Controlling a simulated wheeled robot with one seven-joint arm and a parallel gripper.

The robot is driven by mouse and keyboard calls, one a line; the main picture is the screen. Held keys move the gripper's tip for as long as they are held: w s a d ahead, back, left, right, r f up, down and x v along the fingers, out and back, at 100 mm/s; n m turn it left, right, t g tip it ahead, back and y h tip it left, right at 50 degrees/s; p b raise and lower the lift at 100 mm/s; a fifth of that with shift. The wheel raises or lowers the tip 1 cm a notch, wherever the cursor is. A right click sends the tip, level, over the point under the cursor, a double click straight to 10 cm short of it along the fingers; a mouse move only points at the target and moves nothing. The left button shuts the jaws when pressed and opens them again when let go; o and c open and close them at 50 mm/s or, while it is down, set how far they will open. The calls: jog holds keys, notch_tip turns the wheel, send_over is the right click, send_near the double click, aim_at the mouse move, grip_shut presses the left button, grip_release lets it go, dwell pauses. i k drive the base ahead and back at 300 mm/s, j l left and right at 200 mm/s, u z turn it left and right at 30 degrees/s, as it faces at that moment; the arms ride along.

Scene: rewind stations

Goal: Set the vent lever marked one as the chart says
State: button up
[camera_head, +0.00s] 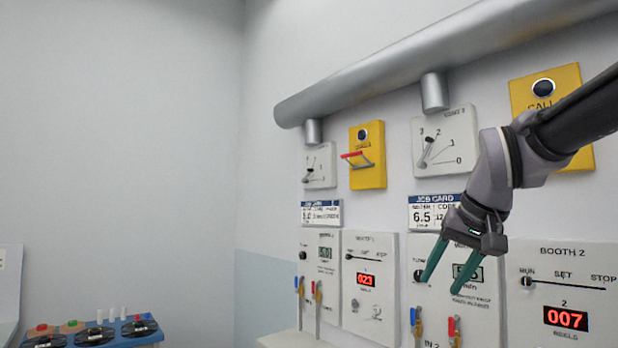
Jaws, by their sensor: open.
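The left dial panel (328,177) is white, small and seen at an angle under the pipe. Its label is not readable, so I cannot confirm it is the vent marked one. Its dark-ended lever (308,176) sits at the lower left of the scale; its exact setting is too small to tell. The right dial panel (466,125) has a label ending in 2 and a scale from 0 to 3. No separate vent chart is readable in view. My gripper (440,286) is open and empty, to the right of the left dial and lower, in front of the right booth's panel.
Job cards (321,212) (436,212) hang under the dials; the left one seems to end in GREEN. A yellow box (367,172) with a red-handled lever stands between the dials. Coloured valves (318,292) stick out below. A blue bench unit (140,338) is at lower left.

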aim_at(304, 180)
jog(key=i+j, duration=0.9)
jog(key=j, duration=0.15)
